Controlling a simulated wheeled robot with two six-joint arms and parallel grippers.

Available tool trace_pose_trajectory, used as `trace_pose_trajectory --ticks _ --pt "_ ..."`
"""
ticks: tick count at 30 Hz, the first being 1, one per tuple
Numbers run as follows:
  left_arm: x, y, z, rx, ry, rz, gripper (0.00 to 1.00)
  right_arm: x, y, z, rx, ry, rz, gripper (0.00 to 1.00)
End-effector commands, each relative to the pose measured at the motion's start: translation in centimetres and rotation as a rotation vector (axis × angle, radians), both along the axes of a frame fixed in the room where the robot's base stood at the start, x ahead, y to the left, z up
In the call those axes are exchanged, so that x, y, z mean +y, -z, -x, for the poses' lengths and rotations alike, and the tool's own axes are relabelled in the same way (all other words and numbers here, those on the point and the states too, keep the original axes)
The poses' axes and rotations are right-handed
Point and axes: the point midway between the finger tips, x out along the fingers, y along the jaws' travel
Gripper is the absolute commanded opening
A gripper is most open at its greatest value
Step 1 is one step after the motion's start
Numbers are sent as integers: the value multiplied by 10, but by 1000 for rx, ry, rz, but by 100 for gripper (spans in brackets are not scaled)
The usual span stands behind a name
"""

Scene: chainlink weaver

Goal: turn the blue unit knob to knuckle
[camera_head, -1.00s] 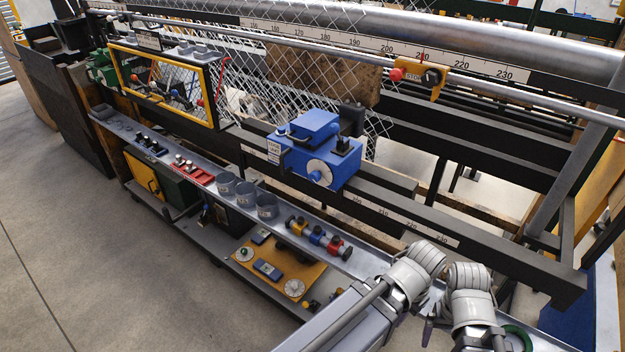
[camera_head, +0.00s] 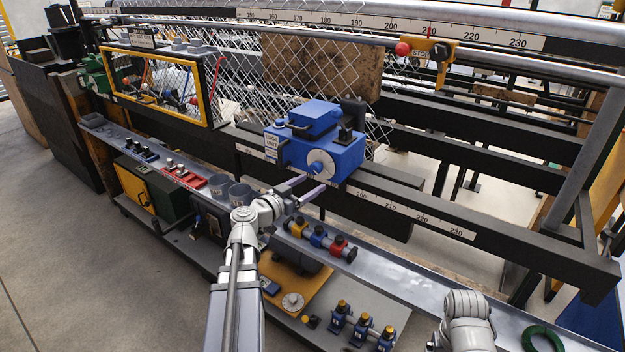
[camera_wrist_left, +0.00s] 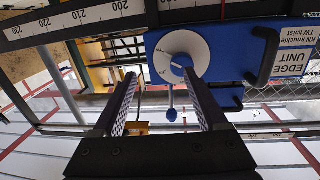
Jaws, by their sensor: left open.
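The blue edge unit (camera_head: 300,148) sits on the dark rail of the machine. My left gripper (camera_head: 308,187) is open and empty, just in front of and below the dial. I see no contact. The label, upside down in that view, mentions knuckle and twist. My right gripper is out of view; only its arm shows.
A grey shelf (camera_head: 395,280) runs below, with grey cups (camera_head: 240,193) and small coloured fittings (camera_head: 318,238) close to my left arm. A black handle (camera_wrist_left: 262,58) sits beside the dial. Chain-link mesh (camera_head: 230,75) hangs behind. Space in front of the dial is open.

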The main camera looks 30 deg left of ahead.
Motion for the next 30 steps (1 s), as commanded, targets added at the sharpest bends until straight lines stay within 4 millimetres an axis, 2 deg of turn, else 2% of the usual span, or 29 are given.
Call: trace_pose_trajectory --ticks 1,2,6,11,24,30 --pt "15 0 3 -22 -33 -5 75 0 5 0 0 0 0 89" --pt "21 -2 5 -32 -45 -7 75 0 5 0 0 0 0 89" --pt "32 -6 7 -53 -72 -13 75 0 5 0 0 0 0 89" --pt "30 -6 0 -53 -69 -13 75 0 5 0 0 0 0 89" --pt "23 -6 -62 -51 -66 -13 75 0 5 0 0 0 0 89" --pt "21 -6 -71 -52 -67 -13 75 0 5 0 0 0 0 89"
